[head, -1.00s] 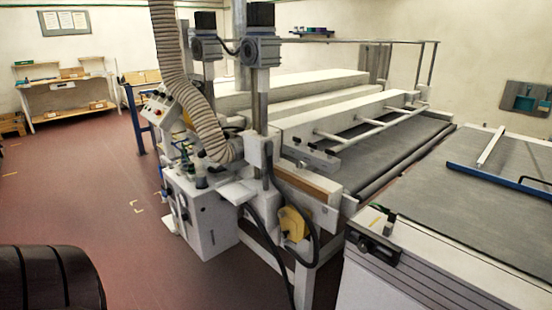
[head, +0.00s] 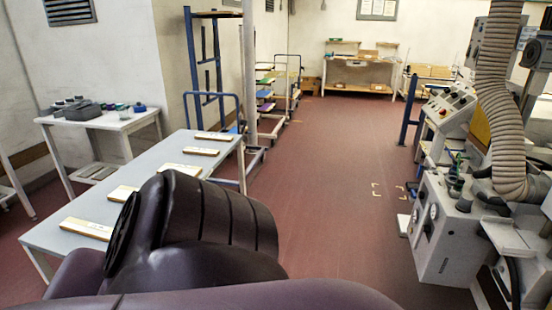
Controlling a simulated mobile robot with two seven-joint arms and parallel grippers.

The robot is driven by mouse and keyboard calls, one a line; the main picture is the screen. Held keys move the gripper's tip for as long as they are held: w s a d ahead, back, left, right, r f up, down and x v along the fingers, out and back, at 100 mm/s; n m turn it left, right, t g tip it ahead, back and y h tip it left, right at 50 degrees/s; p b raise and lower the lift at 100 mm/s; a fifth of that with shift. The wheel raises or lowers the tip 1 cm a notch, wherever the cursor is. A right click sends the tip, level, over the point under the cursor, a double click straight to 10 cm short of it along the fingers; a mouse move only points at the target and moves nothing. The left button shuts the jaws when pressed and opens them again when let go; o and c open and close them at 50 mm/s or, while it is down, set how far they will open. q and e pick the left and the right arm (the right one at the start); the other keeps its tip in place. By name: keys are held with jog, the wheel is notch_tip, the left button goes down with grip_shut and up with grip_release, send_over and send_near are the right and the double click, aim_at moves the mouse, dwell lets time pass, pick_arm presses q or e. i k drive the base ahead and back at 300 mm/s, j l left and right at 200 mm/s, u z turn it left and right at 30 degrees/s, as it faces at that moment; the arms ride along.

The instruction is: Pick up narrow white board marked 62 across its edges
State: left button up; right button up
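Several narrow pale boards lie spaced out in a row on a long grey-white table (head: 146,174) at the left. The nearest is a board (head: 86,229) at the front end. Behind it are another board (head: 123,193), one partly hidden behind my dark arm (head: 179,169), one farther back (head: 201,151) and one at the far end (head: 213,137). Their markings are too small to read, so I cannot tell which is marked 62. Neither of my grippers shows. My dark arm covers the table's near right part.
A small white side table (head: 100,122) with dark tools stands behind left. A blue-framed rack (head: 207,70) and a cart with coloured shelves (head: 270,95) stand beyond the table. A machine with a ribbed hose (head: 497,100) is at the right. The red floor (head: 325,190) between is clear.

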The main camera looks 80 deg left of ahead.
aim_at(194, 171)
jog(key=j+u, duration=0.1)
jog(key=u, duration=1.35)
jog(key=i+u, duration=0.1)
jog(key=u, duration=0.35)
jog(key=i+u, duration=0.15)
jog(key=u, duration=0.35)
jog(key=i+u, duration=0.1)
jog(key=u, duration=0.35)
jog(key=i+l+u, duration=0.15)
jog(key=u, duration=0.2)
jog(key=i+l+u, duration=0.1)
jog(key=u, duration=0.3)
jog(key=l+u, duration=0.35)
jog(key=i+l+u, duration=0.15)
jog(key=l+u, duration=0.15)
jog(key=i+l+u, duration=0.1)
jog(key=l+u, duration=0.2)
jog(key=l, duration=0.15)
jog(key=l+u, duration=0.1)
jog(key=l, duration=0.75)
jog(key=i+l, duration=0.1)
jog(key=l, duration=0.75)
jog(key=i+u, duration=0.05)
